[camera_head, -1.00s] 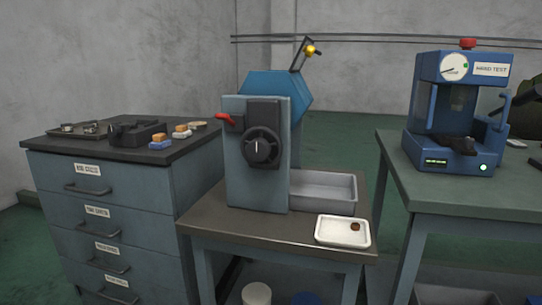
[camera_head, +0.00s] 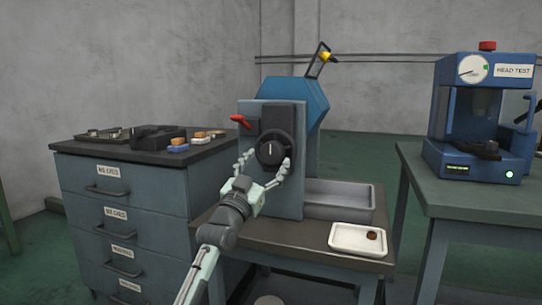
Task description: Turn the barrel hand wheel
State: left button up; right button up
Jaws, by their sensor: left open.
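The barrel hand wheel (camera_head: 271,149) is a round black knob with a white mark, on the front of a blue-grey machine (camera_head: 286,208). The white mark stands about upright. My left gripper (camera_head: 264,160) reaches up from below, in front of the machine. Its fingers are spread open, one on each side of the wheel. I cannot tell whether they touch it. A red lever (camera_head: 241,121) sits at the machine's upper left. The machine's blue hexagonal barrel (camera_head: 285,91) shows behind the front plate. My right gripper is not in view.
A grey bin (camera_head: 340,212) and a white tray (camera_head: 358,250) with a small brown piece (camera_head: 372,236) stand on the machine's table. A drawer cabinet (camera_head: 135,205) with parts on top is at left. A blue head tester (camera_head: 480,165) stands on a bench at right.

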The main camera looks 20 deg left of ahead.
aim_at(270, 158)
pick_arm(q)
jog(key=shift+x, duration=1.9)
jog(key=c, duration=1.2)
